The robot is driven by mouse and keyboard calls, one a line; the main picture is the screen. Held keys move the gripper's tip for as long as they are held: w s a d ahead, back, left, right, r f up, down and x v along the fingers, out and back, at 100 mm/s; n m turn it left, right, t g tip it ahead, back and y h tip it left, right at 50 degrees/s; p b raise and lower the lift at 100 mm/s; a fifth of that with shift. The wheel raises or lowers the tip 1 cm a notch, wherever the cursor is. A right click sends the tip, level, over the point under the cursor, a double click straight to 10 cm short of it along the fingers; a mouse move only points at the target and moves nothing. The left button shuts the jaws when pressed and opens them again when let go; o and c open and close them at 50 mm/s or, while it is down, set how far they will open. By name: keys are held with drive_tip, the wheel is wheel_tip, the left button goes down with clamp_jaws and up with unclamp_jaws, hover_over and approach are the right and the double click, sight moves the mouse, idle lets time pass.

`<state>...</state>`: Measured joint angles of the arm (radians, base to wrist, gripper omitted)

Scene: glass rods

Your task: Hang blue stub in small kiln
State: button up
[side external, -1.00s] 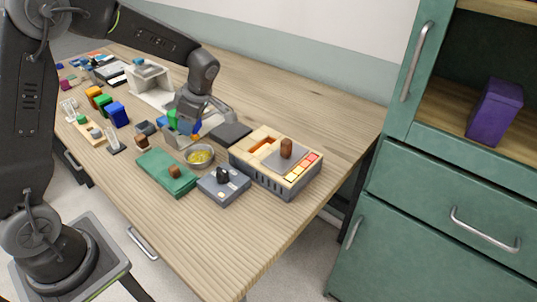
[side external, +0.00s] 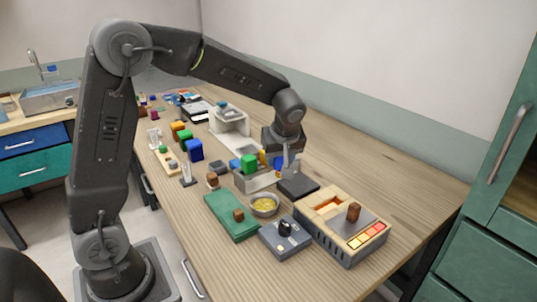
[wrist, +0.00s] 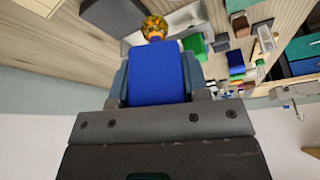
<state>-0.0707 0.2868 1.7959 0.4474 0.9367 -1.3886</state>
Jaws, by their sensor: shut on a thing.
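My gripper (side external: 288,168) is shut on a blue block-like piece, taken as the blue stub (wrist: 157,78). In the wrist view the stub fills the space between the two fingers. In the side view a small patch of blue (side external: 278,161) shows beside the fingers. The gripper is by the right end of a grey tray (side external: 255,184), which has green and blue pieces at it. The small kiln seems to be the beige and grey box (side external: 330,228) at the front right, with a slot in its top, a brown knob and a row of yellow to red squares.
A dark flat pad (side external: 298,187) lies between the tray and the beige box. A bowl with yellow contents (side external: 265,206), a green slab (side external: 232,217) and a grey box with a black knob (side external: 285,238) stand in front. The table's right side is clear.

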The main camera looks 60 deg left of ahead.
drive_tip(key=m, duration=0.1)
drive_tip(key=d+m+t, duration=0.1)
drive_tip(key=w+m, duration=0.1)
drive_tip(key=m, duration=0.1)
drive_tip(key=shift+d+f+h, duration=0.1)
drive_tip(key=shift+d+h, duration=0.15)
drive_tip(key=shift+h, duration=0.15)
drive_tip(key=w+d+m+g+h, duration=0.1)
drive_tip(key=w+d+m+h, duration=0.35)
drive_tip(key=m, duration=0.95)
drive_tip(key=w+d+m+g+h, duration=0.2)
drive_tip(key=w+d+m+h, duration=0.25)
drive_tip(key=m, duration=0.95)
drive_tip(key=shift+y, duration=0.6)
drive_tip(key=shift+s+d+f, duration=0.15)
drive_tip(key=shift+f, duration=1.5)
drive_tip(key=shift+s+d+f, duration=0.1)
drive_tip(key=shift+s+f, duration=0.1)
drive_tip(key=shift+f, duration=1.45)
drive_tip(key=shift+s+d+f, duration=0.15)
drive_tip(key=shift+f, duration=1.5)
drive_tip(key=o, duration=1)
